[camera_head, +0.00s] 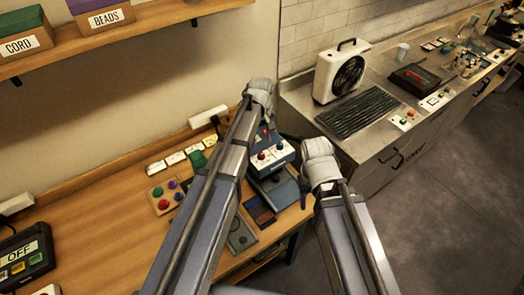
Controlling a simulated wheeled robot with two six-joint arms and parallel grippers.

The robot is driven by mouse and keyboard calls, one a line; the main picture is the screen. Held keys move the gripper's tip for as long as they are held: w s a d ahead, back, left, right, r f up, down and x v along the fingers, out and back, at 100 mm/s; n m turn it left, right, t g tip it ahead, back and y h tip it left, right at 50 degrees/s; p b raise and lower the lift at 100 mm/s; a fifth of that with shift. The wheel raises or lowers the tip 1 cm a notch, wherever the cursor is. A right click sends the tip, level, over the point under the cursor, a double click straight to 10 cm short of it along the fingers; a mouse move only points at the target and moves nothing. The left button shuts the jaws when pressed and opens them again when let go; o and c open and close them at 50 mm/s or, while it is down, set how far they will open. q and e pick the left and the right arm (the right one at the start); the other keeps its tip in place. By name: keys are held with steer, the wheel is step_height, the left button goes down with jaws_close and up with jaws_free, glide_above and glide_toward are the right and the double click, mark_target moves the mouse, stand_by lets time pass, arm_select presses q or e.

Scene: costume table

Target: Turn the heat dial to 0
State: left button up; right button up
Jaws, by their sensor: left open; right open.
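A small blue-and-white device (272,158) with red and dark knobs on its front stands on the wooden table near its right end. Its labels are too small to read, so I cannot tell which knob is the heat dial. My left gripper (259,98) is open and above and behind the device; my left arm hides part of the table beside it. My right gripper (318,163) is open, just to the right of the device and apart from its knobs. Fingertips of both are hard to make out.
A panel with coloured knobs (164,196) and several white cards (176,157) lie left of my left arm. A dark OFF panel (24,255) sits at far left. A metal counter with a fan heater (340,72) stands at right. A shelf with boxes hangs above.

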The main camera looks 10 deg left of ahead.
mark_target(261, 154)
arm_select(q)
step_height(261, 154, down, 7)
steer(key=b, duration=0.7)
steer(key=shift+f, duration=0.15)
steer(key=shift+c, duration=0.2)
jaws_close()
